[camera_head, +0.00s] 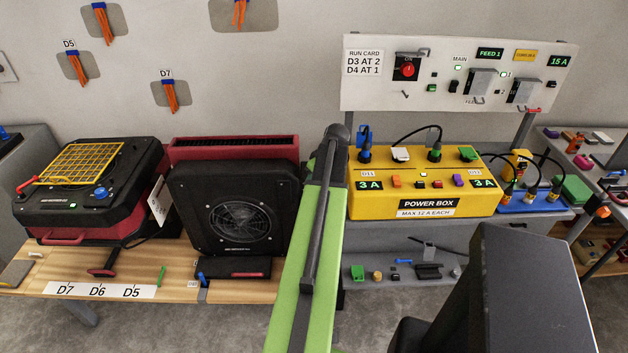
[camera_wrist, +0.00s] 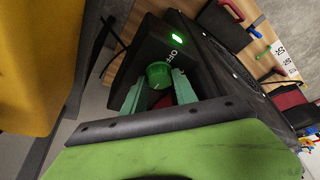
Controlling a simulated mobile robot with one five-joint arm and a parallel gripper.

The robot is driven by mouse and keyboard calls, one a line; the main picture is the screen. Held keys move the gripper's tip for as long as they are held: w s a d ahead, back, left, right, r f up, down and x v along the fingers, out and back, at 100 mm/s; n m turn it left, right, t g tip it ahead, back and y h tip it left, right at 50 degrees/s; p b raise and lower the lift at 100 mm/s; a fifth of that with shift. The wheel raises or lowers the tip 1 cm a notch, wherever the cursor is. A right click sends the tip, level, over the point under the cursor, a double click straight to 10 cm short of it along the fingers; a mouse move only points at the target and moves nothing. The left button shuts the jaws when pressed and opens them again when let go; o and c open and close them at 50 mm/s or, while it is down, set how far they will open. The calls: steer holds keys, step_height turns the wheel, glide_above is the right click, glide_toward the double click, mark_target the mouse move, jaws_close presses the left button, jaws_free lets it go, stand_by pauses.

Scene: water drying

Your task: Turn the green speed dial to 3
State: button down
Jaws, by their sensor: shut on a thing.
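The green speed dial (camera_wrist: 159,72) is a round knob on the black face of a machine (camera_wrist: 138,52). A lit green indicator and white lettering that seems to read OFF show near it in the wrist view. My gripper (camera_wrist: 160,86) has a teal finger on each side of the dial and is shut on it. The dial's lower part is partly hidden by the gripper, and I cannot make out its pointer setting. In the head view my green arm hides the gripper and the dial.
The yellow power box (camera_head: 415,207) stands right of my arm, with plugs and cables on top. A black fan unit (camera_head: 236,215) stands left of my arm on the wooden bench (camera_head: 55,270). A black machine with a yellow grille (camera_head: 82,163) is farther left.

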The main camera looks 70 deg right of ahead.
stand_by(0.4)
steer(key=c, duration=1)
jaws_free()
steer(key=shift+o, duration=0.2)
steer(key=p+v, duration=1.6)
steer(key=v, duration=0.1)
steer(key=shift+s+r, duration=0.15)
steer(key=shift+a, duration=0.1)
